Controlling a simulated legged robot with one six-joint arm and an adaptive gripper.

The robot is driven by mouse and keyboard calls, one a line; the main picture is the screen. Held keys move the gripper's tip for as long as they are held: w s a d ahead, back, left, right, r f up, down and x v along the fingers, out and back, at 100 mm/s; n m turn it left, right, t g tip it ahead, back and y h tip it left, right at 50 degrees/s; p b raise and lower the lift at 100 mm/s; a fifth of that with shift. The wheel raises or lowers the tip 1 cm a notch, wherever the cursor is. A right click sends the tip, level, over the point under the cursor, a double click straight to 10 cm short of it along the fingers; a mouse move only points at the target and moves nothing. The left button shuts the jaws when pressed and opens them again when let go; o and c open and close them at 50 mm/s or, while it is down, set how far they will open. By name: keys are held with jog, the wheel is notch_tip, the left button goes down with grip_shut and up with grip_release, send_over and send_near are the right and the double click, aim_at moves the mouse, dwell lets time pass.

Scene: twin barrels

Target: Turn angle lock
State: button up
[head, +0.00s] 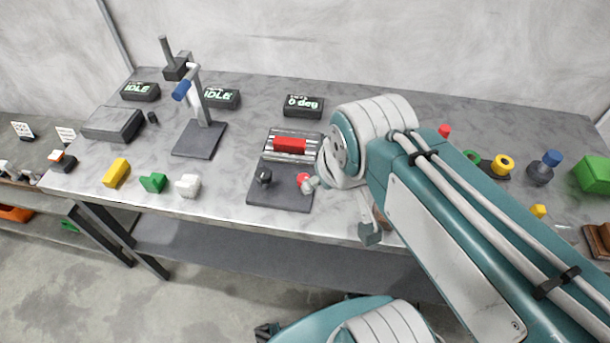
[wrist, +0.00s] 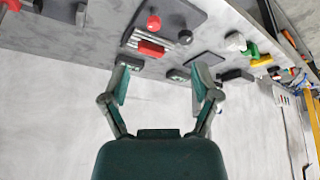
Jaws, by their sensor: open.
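A dark fixture plate (head: 280,194) lies near the front edge of the workbench. It carries a black knob (head: 264,176), a red ball knob (head: 303,179) and a red block (head: 290,145) across light rails. This looks like the angle lock, with a display reading 0 deg (head: 303,106) behind it. The wrist view shows the red ball (wrist: 154,22), black knob (wrist: 185,37) and red block (wrist: 150,48) beyond my fingers. My gripper (wrist: 162,82) is open and empty, apart from the fixture. In the head view my arm hides most of the gripper.
A stand with a blue-handled lever (head: 181,90) rises left of the fixture, near two IDLE displays (head: 140,91). Yellow (head: 117,172), green (head: 153,182) and white (head: 188,185) pieces lie at the front left. More coloured parts are at the right, partly behind my arm.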

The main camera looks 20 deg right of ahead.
jog(key=w+f+n+g, duration=0.2)
jog(key=w+n+g, duration=0.1)
jog(key=w+n, duration=0.35)
jog(key=n+g, duration=0.2)
jog(key=n, duration=0.4)
send_near(303, 177)
notch_tip(303, 177, down, 10)
jog(key=shift+w, duration=0.1)
grip_shut()
